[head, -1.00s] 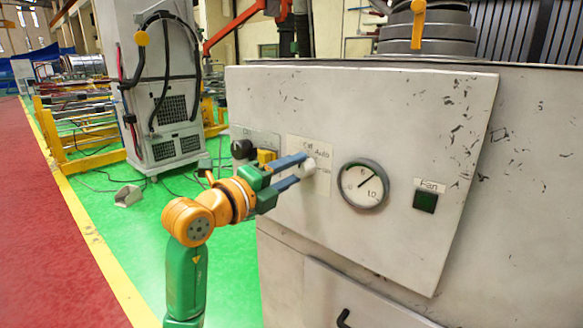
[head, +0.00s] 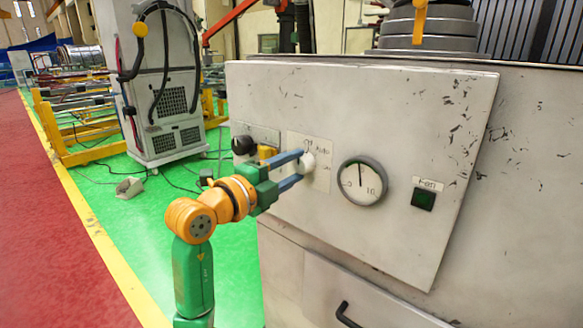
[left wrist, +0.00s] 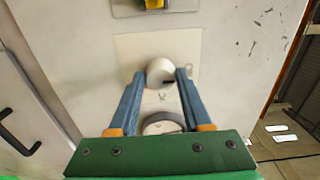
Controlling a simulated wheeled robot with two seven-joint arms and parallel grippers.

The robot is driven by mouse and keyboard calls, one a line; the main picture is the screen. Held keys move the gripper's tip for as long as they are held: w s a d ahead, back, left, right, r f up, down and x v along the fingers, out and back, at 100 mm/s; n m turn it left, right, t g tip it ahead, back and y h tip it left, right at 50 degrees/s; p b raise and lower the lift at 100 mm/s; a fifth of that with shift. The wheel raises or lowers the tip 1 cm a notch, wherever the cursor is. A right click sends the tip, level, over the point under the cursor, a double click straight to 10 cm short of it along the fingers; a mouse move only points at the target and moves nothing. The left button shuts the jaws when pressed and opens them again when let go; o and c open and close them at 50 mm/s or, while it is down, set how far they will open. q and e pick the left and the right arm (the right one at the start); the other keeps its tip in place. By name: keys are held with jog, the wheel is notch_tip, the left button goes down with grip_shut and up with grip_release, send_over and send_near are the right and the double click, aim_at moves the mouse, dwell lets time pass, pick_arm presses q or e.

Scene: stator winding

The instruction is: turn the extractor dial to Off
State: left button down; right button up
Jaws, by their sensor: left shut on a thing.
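The extractor dial (head: 308,163) is a round white knob on a pale label plate (head: 322,177) on the grey panel. The words "Off" and "Auto" show above it; the lettering at its right is hard to read. My left gripper (head: 301,166) is shut on the dial, one blue finger at each side. In the left wrist view the dial (left wrist: 160,71) sits between the fingertips (left wrist: 160,76), with a dark mark near its right edge. Which setting the dial points to cannot be told. My right gripper is not in view.
A round gauge (head: 362,183) right of the dial has its needle pointing nearly straight up. A dark green square (head: 424,200) labelled Fan is further right. A black knob (head: 243,146) and a yellow part (head: 266,153) are to the left. A door handle (head: 347,315) is below.

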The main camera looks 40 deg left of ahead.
pick_arm(q)
jog(key=c, duration=0.6)
grip_release()
jog(key=shift+o, duration=1.3)
jog(key=shift+w, duration=0.1)
jog(key=s+b, duration=0.2)
jog(key=s, duration=0.5)
jog(key=shift+a, duration=0.25)
